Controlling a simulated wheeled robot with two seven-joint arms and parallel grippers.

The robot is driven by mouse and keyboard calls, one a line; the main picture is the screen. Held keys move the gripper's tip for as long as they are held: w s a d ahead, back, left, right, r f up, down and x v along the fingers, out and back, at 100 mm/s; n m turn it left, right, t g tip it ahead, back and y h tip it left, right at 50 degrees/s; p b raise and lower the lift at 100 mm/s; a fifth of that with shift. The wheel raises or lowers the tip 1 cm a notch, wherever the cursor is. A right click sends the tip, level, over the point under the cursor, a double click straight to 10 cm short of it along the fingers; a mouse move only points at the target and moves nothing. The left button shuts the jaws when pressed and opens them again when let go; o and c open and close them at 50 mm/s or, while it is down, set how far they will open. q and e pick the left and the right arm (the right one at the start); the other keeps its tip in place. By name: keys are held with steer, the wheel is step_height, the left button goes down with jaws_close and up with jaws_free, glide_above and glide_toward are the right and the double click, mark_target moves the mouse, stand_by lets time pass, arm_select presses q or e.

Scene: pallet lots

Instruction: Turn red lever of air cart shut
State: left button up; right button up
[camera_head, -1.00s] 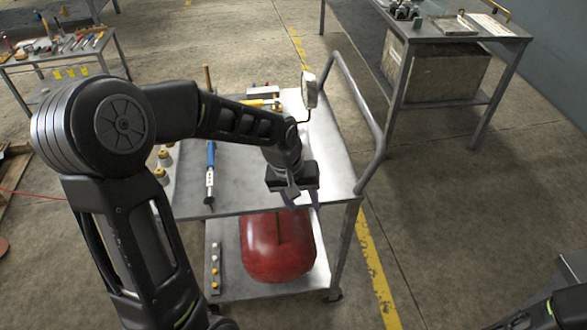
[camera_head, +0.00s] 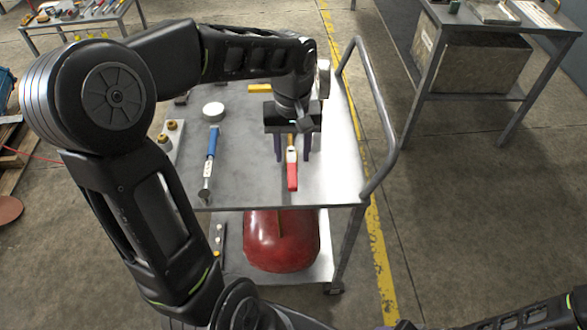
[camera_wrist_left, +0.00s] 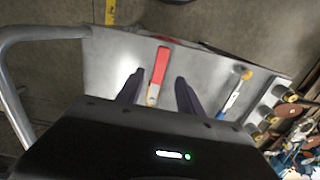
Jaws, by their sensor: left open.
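The red lever (camera_head: 292,177) lies along the top of the air cart (camera_head: 245,190), its red end toward the near edge and its yellow-brown end under my left gripper. My left gripper (camera_head: 292,158) is open above the cart top, one finger on each side of the lever; I cannot tell if they touch it. In the left wrist view, the lever (camera_wrist_left: 160,66) shows between the two dark fingers (camera_wrist_left: 158,90). A red tank (camera_head: 281,242) sits on the cart's lower shelf. My right gripper is not in view.
A blue-handled tool (camera_head: 211,160) lies left of the lever. A white round object (camera_head: 213,111) and yellow-topped fittings (camera_head: 167,132) stand further left. The cart's handle rail (camera_head: 376,110) is on the right. A table (camera_head: 500,30) stands at the upper right.

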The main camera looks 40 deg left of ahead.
mark_target(292, 175)
arm_select(q)
step_height(292, 175, down, 7)
steer(key=shift+f, duration=0.2)
steer(key=shift+c, duration=0.4)
jaws_close()
stand_by(1.2)
